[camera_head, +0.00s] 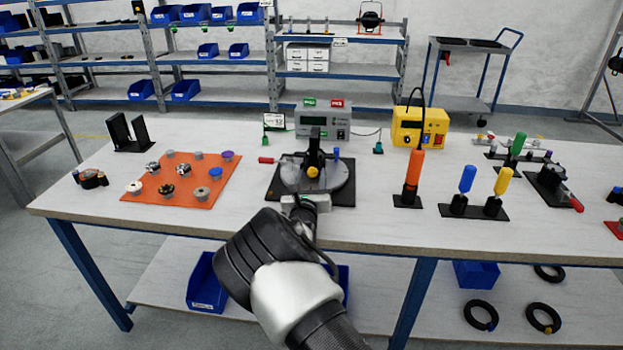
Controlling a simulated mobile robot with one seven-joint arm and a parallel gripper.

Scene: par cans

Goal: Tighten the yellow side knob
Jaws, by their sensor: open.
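The yellow side knob (312,172) faces me on the front of a black upright post (315,148). The post stands in the middle of a round grey fixture (336,180) on a black base plate (342,195). A red-ended handle (266,160) sticks out to the left and a small blue knob (337,153) sits at the right. My gripper (306,194) is open at the front edge of the fixture, just below and in front of the yellow knob, seemingly apart from it. My arm comes up from below and hides part of the gripper and the plate's front.
An orange mat (170,200) with several small knobs lies left. A grey meter box (330,121) stands behind the fixture and a yellow box (419,127) behind right. Upright orange, blue and yellow-handled tools (413,178) stand right. Bare table lies between mat and fixture.

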